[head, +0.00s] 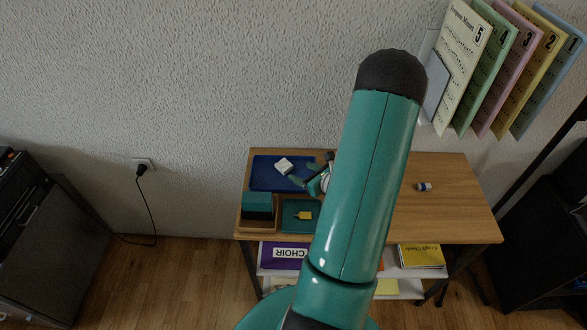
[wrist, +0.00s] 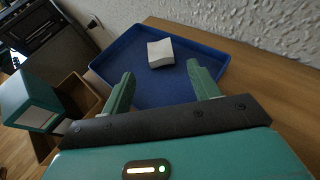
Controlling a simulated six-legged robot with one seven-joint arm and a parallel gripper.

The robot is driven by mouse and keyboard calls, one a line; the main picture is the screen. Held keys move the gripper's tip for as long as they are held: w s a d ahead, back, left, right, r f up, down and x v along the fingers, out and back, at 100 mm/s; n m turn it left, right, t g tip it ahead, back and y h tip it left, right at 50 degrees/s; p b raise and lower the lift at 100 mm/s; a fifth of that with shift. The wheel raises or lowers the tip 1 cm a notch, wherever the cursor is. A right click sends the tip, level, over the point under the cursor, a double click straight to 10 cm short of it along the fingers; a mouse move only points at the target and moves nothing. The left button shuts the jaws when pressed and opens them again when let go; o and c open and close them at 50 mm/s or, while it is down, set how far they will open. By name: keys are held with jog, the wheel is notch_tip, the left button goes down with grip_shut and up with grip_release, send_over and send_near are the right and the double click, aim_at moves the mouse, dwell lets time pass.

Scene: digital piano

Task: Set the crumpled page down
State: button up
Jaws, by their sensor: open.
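A small white piece with a slightly curved top, which looks like the crumpled page (wrist: 160,53), lies in the blue tray (wrist: 135,92) toward its far side. In the head view the white piece (head: 284,166) sits on the blue tray (head: 262,182) at the back left of the wooden desk. My gripper (wrist: 164,82) is open, its two green fingers apart with nothing between them. The fingers are over the near part of the tray, and the white piece lies beyond their tips. In the head view my arm hides part of my gripper and the desk's middle.
A wooden box (head: 257,228) with a teal block (head: 257,205) stands at the desk's front left. Beside it is a teal tray (head: 290,226) with a yellow item (head: 303,216). A small blue-and-white item (head: 423,187) lies on the right, where the desk (head: 455,210) is mostly clear.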

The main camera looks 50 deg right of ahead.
jog(key=shift+v, duration=1.75)
jog(key=w+a+r+n+g+y, duration=0.2)
jog(key=w+a+r+n+y, duration=0.2)
jog(key=a+r+n, duration=0.45)
jog(key=w+a+r+n+g+y, duration=0.2)
jog(key=w+a+r+n+y, duration=0.25)
jog(key=a, duration=0.65)
jog(key=s+a+r+n+g, duration=0.3)
jog(key=a+r+n+g, duration=0.2)
jog(key=a+n, duration=0.55)
jog(key=s+a+r+n+t+h, duration=0.1)
jog(key=s+a+r+n+h, duration=0.6)
jog(key=r+n, duration=0.4)
jog(key=s+n, duration=0.1)
jog(key=n, duration=0.1)
jog(key=shift+s+a+n, duration=0.2)
jog(key=shift+s+n, duration=0.15)
